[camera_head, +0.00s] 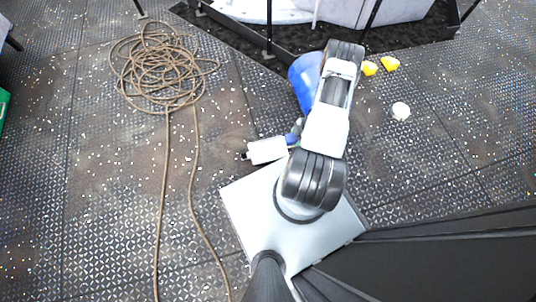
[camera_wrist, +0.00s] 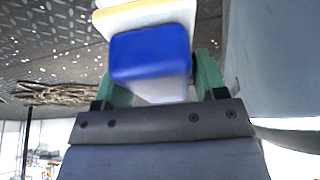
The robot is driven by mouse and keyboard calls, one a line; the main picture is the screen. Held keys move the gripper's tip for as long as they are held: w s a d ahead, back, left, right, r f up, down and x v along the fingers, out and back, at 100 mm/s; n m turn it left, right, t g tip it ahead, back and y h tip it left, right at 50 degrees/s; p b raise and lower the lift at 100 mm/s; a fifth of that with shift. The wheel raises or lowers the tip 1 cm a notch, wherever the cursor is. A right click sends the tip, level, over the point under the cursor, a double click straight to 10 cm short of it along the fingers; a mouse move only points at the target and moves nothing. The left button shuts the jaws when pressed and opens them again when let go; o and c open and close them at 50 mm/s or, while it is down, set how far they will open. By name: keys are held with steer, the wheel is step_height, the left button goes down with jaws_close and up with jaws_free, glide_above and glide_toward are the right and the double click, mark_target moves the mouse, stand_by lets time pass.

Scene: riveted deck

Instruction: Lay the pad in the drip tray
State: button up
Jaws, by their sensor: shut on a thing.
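In the wrist view my gripper (camera_wrist: 158,72) has its green fingers shut on a block with a blue face (camera_wrist: 150,52) and a paler part below it; this appears to be the pad. A white piece with a yellow edge (camera_wrist: 145,16) shows just beyond the blue face; I cannot tell whether it is part of the same thing. A blue shape (camera_head: 304,78) shows partly behind the arm. I cannot pick out the drip tray with certainty in either view.
A coiled brown rope (camera_head: 160,70) lies on the deck at left, its loose ends trailing toward me. A dark, edged platform (camera_head: 410,40) stands at the back. Deck at right is open.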

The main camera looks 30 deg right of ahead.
steer(key=shift+s+a+f+b, duration=0.15)
steer(key=shift+f+b, duration=0.1)
steer(key=shift+f, duration=0.35)
steer(key=shift+a+f+b, duration=0.15)
steer(key=shift+f+b, duration=0.1)
steer(key=shift+f, duration=0.3)
steer(key=w+a+f+b, duration=0.3)
steer(key=w+a+f, duration=0.1)
steer(key=a, duration=0.3)
steer(key=b, duration=0.3)
glide_toward(266, 151)
steer(key=shift+a+f, duration=0.8)
steer(key=shift+a, duration=0.05)
steer(key=shift+w+a+f, duration=0.25)
steer(key=shift+f, duration=0.15)
steer(key=shift+a+f+b, duration=0.1)
steer(key=shift+f+b, duration=0.85)
steer(key=shift+f, duration=0.6)
steer(key=shift+f, duration=0.2)
steer(key=o, duration=0.9)
